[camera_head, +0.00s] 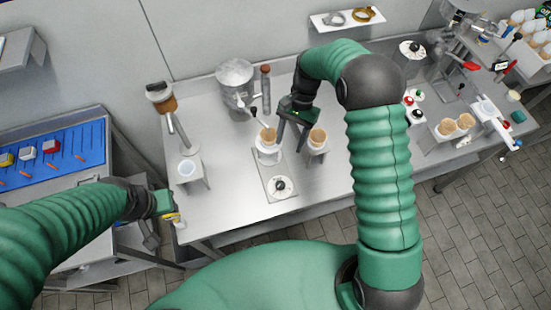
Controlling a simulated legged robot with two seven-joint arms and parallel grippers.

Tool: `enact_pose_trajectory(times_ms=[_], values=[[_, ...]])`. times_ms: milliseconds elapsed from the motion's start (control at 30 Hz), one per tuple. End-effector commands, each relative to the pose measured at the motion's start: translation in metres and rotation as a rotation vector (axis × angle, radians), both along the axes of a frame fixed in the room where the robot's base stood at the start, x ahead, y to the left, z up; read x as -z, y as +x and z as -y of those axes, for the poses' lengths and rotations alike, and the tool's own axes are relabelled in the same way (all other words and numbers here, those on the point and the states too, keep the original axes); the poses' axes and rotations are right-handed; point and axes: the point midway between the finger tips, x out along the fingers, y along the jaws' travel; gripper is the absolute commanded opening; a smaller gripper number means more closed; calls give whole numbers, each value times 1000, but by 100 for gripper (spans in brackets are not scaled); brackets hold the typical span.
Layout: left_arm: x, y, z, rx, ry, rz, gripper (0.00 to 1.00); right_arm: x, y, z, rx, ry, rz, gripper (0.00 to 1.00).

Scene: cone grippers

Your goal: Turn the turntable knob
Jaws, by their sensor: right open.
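The turntable (279,167) is a pale flat plate on the metal table. A dark round knob (280,184) on a white dial sits at its near end. A white holder (268,157) with a tan cone (268,135) stands at its far end. My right gripper (291,140) is open, fingers pointing down, just right of the cone and beyond the knob. It is apart from the knob; I cannot tell whether a finger touches the cone or its holder. My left gripper (165,231) is at the table's near left corner, away from the turntable; its jaw opening is unclear.
A second cone (318,136) stands on a small stand to the right. A metal bucket (236,83) and a brown-handled tool (265,82) stand behind. A white-topped stand (188,168) is at left.

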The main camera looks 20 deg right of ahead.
Motion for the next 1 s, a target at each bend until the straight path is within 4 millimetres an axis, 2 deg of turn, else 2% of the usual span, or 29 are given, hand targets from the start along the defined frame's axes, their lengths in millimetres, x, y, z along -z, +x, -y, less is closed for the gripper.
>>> enact_pose_trajectory(times_ms=[167, 500, 633, 800, 1000], values=[[-9, -1, 0, 0, 0, -1, 36, 24, -9, -7, -1, 0, -7, 52], [-35, 0, 0, 0, 0, 0, 36, 108, -31, -31, -3, 0, -11, 52], [-42, 1, 0, 0, 0, 0, 36, 134, -40, -38, -2, -1, -7, 52], [-46, 1, 0, 0, 0, 0, 36, 152, -45, -43, -3, 0, -3, 52], [-45, 0, 0, 0, 0, 0, 36, 156, -45, -43, -3, -1, -2, 52]])
